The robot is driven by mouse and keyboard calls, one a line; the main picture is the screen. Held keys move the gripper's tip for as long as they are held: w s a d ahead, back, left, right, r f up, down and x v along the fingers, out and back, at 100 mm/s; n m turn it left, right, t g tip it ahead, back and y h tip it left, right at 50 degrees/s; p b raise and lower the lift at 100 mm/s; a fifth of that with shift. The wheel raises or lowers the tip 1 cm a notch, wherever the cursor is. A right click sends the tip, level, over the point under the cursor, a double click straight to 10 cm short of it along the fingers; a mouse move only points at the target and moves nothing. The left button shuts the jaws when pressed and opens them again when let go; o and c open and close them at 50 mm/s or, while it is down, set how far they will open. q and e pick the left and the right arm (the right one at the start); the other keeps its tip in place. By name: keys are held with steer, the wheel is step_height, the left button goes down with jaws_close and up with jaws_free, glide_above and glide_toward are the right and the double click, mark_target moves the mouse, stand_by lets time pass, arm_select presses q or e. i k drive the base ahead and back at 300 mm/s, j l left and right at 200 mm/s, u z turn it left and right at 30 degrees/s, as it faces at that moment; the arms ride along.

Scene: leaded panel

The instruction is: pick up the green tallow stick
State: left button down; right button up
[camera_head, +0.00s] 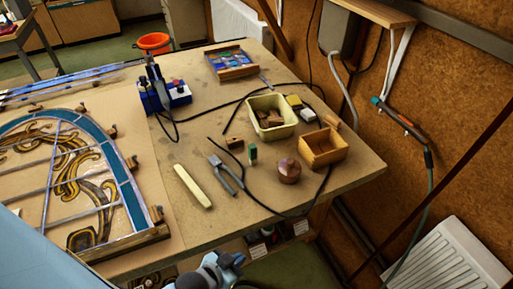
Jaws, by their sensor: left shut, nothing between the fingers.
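A small upright green piece (252,154), which I take to be the green tallow stick, stands on the workbench near its middle. A longer pale yellow stick (192,186) lies flat to its left, nearer the front edge. My left gripper (226,264) is low in the view, in front of the bench's front edge and well short of both sticks. It is shut and holds nothing. My right gripper is not in view.
Pliers (226,173) and a black cable lie close to the green piece. The leaded panel (75,180) fills the left.

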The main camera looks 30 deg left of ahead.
mark_target(252, 147)
steer(key=u, duration=0.45)
steer(key=l+u, duration=0.15)
steer(key=u, duration=0.25)
steer(key=l+u, duration=0.1)
steer(key=u, duration=0.35)
steer(key=i+l, duration=0.05)
